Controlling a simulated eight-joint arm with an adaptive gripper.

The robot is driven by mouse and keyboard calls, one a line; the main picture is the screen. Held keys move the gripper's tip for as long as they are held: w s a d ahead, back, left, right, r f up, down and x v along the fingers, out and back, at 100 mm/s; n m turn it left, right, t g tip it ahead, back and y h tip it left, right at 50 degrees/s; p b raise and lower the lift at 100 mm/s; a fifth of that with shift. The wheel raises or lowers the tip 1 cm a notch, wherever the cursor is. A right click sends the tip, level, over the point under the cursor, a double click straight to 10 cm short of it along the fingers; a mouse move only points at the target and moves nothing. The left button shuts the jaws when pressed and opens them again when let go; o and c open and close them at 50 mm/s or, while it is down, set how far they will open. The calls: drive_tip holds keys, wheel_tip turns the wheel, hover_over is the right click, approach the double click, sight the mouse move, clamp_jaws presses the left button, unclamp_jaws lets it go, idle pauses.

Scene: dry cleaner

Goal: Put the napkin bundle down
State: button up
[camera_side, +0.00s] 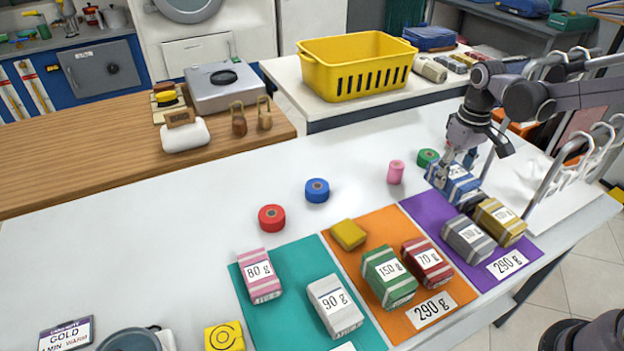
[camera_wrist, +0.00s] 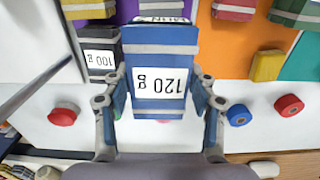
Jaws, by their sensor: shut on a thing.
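My gripper (camera_side: 450,168) is shut on a blue napkin bundle (camera_side: 453,184) with pale bands. In the wrist view my gripper (camera_wrist: 160,98) has one finger on each side of the blue bundle (camera_wrist: 160,48), whose label reads 120 g. The bundle is over the back part of the purple mat (camera_side: 421,208); I cannot tell if it touches anything below. A dark 100 g bundle (camera_wrist: 100,48) is close beside it. A grey striped bundle (camera_side: 468,240) and a gold striped bundle (camera_side: 500,222) lie on the purple mat.
The orange mat (camera_side: 352,258) holds green, red and yellow bundles. The teal mat (camera_side: 262,322) holds pink and white ones. A pink spool (camera_side: 395,172) and green tape (camera_side: 428,157) stand behind the mats. A white rack (camera_side: 552,185) stands right.

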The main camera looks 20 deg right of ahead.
drive_tip(key=w+a+f, duration=0.1)
drive_tip(key=a+f, duration=0.1)
drive_tip(key=a, duration=0.1)
drive_tip(key=w+a+f, duration=0.2)
drive_tip(key=a, duration=0.1)
drive_tip(key=w+a+f, duration=0.1)
drive_tip(key=a+f, duration=0.1)
drive_tip(key=a, duration=0.1)
drive_tip(key=shift+w+f, duration=0.1)
drive_tip(key=shift+w, duration=0.2)
drive_tip(key=shift+f, duration=1.9)
drive_tip(key=shift+f, duration=0.2)
drive_tip(key=o, duration=1.3)
drive_tip(key=shift+r, duration=0.1)
